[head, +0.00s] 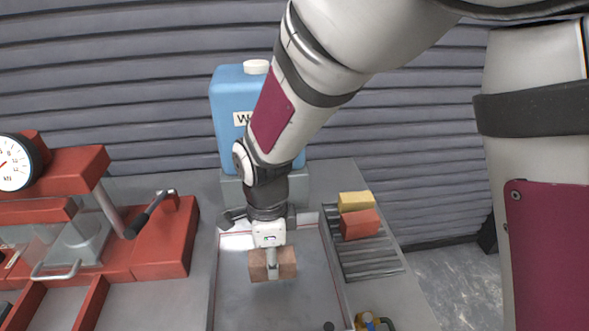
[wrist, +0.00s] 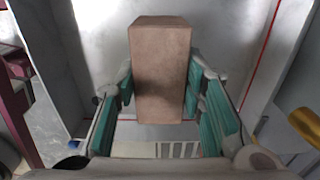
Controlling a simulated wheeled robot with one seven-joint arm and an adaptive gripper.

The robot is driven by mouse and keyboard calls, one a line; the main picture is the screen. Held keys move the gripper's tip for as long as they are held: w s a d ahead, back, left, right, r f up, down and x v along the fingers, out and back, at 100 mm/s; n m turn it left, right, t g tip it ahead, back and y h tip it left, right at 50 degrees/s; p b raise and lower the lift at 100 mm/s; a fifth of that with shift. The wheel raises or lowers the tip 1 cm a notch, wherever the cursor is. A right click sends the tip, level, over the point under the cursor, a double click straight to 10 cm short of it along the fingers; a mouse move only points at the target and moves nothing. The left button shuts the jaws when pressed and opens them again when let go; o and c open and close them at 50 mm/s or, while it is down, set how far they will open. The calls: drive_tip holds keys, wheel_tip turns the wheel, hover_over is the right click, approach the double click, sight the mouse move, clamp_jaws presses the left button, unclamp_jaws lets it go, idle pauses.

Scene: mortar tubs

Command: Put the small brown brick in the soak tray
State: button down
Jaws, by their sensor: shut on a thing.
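The small brown brick (head: 287,262) is held by my gripper (head: 272,269) in the head view, above a shallow grey tray (head: 212,290) that looks like the soak tray. In the wrist view the brick (wrist: 160,65) sits between the teal finger pads of my gripper (wrist: 160,100), which touch or nearly touch its two sides. The exact gap between the brick and the tray floor is hard to tell.
A slatted rack (head: 368,262) to the right holds a yellow brick (head: 354,201) and an orange-red brick (head: 360,224). A blue water container (head: 228,110) stands behind. A red press with a gauge (head: 160,240) is on the left. A brass tap-like fitting (head: 367,320) is at front right.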

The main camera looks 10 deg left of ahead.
drive_tip(key=shift+f, duration=2.05)
drive_tip(key=shift+f, duration=0.1)
drive_tip(key=c, duration=1.1)
unclamp_jaws()
drive_tip(key=shift+o, duration=0.2)
